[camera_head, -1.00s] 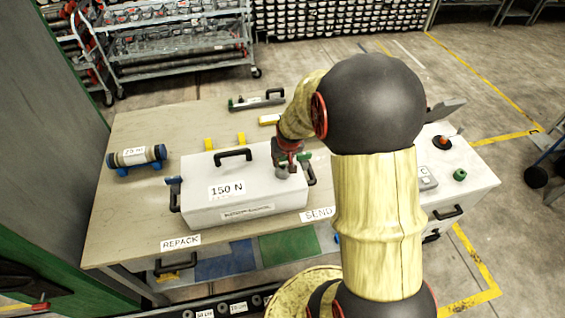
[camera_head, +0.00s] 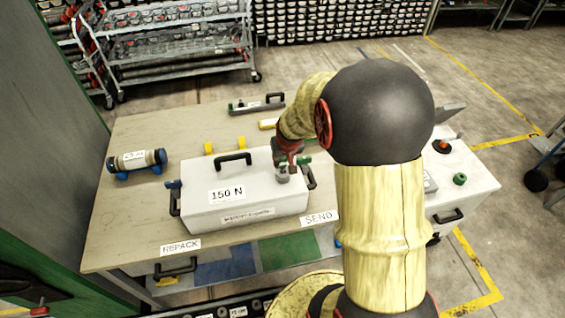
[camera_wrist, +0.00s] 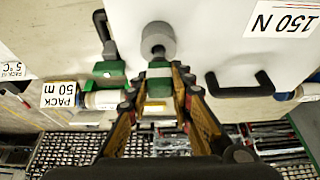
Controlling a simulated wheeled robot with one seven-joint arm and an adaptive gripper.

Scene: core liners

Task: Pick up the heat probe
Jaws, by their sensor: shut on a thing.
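The heat probe, as I take it, is the slim piece with a green body, a white band (camera_wrist: 158,72) and a grey round end (camera_wrist: 158,38). My gripper (camera_wrist: 157,82) is shut on its green body in the wrist view. The grey end (camera_head: 283,178) shows over the right part of the white case's lid in the head view. I cannot tell whether it touches the lid. My gripper (camera_head: 289,160) points down there, with its fingers mostly hidden.
The white case (camera_head: 262,202), marked 150 N, stands on the wooden table (camera_head: 130,220). A blue-ended cylinder (camera_head: 137,160) lies at the left. A long grey tool (camera_head: 257,105) lies behind. A white control box (camera_head: 470,178) stands at the right.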

